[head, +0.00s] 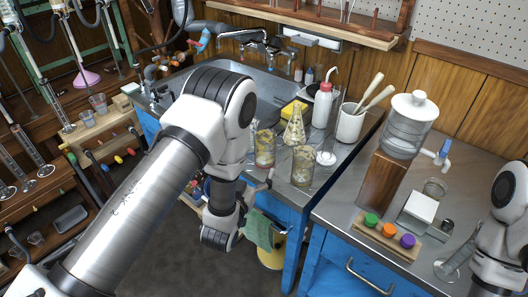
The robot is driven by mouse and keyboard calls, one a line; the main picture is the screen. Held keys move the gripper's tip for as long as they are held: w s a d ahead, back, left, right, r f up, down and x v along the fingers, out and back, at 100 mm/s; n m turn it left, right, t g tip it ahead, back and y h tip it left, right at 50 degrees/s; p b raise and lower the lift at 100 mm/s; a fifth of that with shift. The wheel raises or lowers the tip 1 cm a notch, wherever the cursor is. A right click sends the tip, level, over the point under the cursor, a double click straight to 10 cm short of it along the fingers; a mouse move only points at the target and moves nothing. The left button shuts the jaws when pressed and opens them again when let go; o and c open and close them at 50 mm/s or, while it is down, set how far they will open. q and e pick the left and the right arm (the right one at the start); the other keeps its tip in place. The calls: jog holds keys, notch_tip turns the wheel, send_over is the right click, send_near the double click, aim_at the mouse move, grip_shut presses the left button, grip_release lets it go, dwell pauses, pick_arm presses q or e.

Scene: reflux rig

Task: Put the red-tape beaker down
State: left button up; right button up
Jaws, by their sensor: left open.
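Two stained glass beakers stand on the steel edge beside the sink: one at the left (265,148) and one nearer the front (303,167). My left arm comes in from the left and bends down in front of the sink. My left gripper (259,186) is small in the picture, open, just below the left beaker and partly hidden by my wrist. I see nothing held in it. My right arm is at the right edge; its gripper does not show.
A conical flask (294,128), a red-capped wash bottle (322,106) and a white pestle jar (350,124) stand close behind the beakers. A glass water jar (408,125) sits on a wooden block (383,182). A glass cylinder (455,260) stands near my right arm.

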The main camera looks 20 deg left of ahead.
aim_at(261, 153)
pick_arm(q)
jog(key=w, duration=0.2)
jog(key=w+r, duration=0.1)
jog(key=w, duration=0.4)
jog(key=shift+w+d+r, duration=0.15)
jog(key=shift+w+r, duration=0.1)
jog(key=shift+r, duration=0.05)
jog(key=shift+w, duration=0.35)
jog(key=c, duration=1.5)
jog(key=shift+o, duration=0.2)
